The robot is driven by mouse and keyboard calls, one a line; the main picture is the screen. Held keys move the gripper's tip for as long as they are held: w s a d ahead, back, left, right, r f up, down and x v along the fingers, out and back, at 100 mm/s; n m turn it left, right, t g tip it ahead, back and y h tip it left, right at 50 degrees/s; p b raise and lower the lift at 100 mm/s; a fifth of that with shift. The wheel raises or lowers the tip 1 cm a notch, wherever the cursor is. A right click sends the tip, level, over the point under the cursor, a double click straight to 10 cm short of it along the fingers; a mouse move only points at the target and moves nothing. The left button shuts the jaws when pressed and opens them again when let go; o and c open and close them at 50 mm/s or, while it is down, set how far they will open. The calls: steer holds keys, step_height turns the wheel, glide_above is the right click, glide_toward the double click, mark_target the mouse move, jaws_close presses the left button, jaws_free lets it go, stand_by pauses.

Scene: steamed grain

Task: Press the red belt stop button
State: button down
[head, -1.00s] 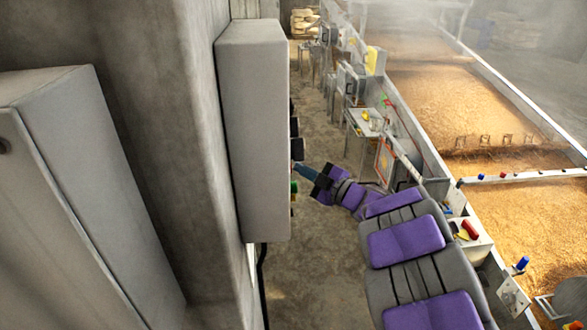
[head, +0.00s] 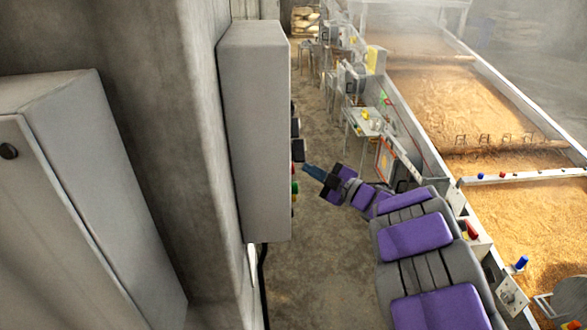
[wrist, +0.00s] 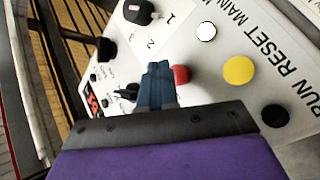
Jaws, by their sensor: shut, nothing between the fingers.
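In the wrist view, a round red button (wrist: 181,75) sits on a pale control panel (wrist: 183,47), just right of my blue fingertips (wrist: 158,70), which partly overlap it. My fingers are closed together and hold nothing. I cannot tell whether they touch the panel. In the head view, my gripper (head: 308,171) points left at the right face of a grey wall box (head: 255,130), with a small gap visible.
The panel also has a yellow button (wrist: 238,70), a black button (wrist: 275,116), a white button (wrist: 206,31) and black knobs (wrist: 105,50). Grain beds (head: 480,110) and machine boxes line the right side. Bare floor (head: 310,265) lies between.

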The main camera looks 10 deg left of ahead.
steer(key=shift+w+d+p, duration=0.2)
steer(key=shift+d, duration=0.55)
steer(key=shift+w+d+p, duration=0.2)
steer(key=shift+d, duration=0.5)
steer(key=shift+w+d+p, duration=0.2)
steer(key=shift+d, duration=0.55)
